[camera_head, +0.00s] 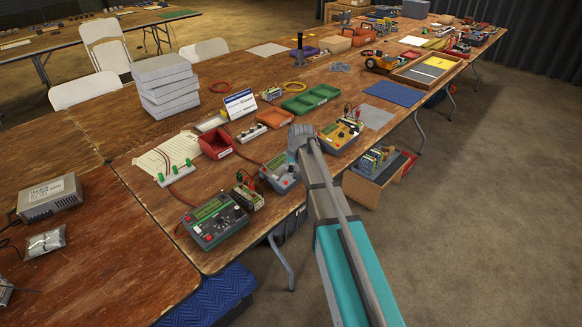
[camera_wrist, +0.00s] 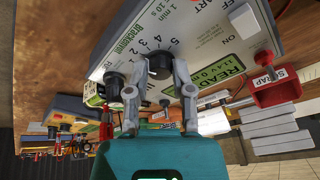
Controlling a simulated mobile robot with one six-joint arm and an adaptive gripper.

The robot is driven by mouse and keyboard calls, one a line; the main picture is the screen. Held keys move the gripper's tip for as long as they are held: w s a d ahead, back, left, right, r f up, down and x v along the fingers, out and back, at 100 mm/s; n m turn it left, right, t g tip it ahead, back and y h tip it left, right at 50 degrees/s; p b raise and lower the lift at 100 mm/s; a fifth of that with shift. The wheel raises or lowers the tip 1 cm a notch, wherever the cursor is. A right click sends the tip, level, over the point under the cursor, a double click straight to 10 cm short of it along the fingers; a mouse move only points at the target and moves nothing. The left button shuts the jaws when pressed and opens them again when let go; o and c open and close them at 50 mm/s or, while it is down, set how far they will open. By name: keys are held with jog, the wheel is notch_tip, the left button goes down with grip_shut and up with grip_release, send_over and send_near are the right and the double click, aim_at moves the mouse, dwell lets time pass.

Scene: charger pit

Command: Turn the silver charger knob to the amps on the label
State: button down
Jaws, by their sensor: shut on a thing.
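The silver charger (camera_head: 284,180) stands near the table's front edge in the head view, partly hidden behind my gripper (camera_head: 301,139). In the wrist view, the charger's pale face (camera_wrist: 205,30) fills the top, with a black knob (camera_wrist: 159,64) ringed by printed numbers including 2 to 5. My gripper's (camera_wrist: 160,73) fingers are on either side of this knob, shut on it. Where the knob's mark points is too small to tell. No amps label can be read clearly.
A green-grey charger (camera_head: 216,220) and a yellow charger (camera_head: 341,134) stand on either side. A red bin (camera_head: 216,142) marked SCRAP is behind, also in the wrist view (camera_wrist: 274,86).

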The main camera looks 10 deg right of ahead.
jog(key=shift+m, duration=0.5)
jog(key=shift+c, duration=2.4)
grip_release()
jog(key=s+r+n+g+p, duration=0.1)
jog(key=s+r+p, duration=0.4)
jog(key=s, duration=0.9)
jog(key=s+r+n+g+h+p, duration=0.1)
jog(key=s+r+g+p, duration=0.2)
jog(key=s, duration=1.1)
notch_tip(320, 180, up, 2)
jog(key=p, duration=0.3)
jog(key=shift+s+a, duration=0.2)
jog(key=shift+s, duration=0.2)
jog(key=shift+r, duration=0.1)
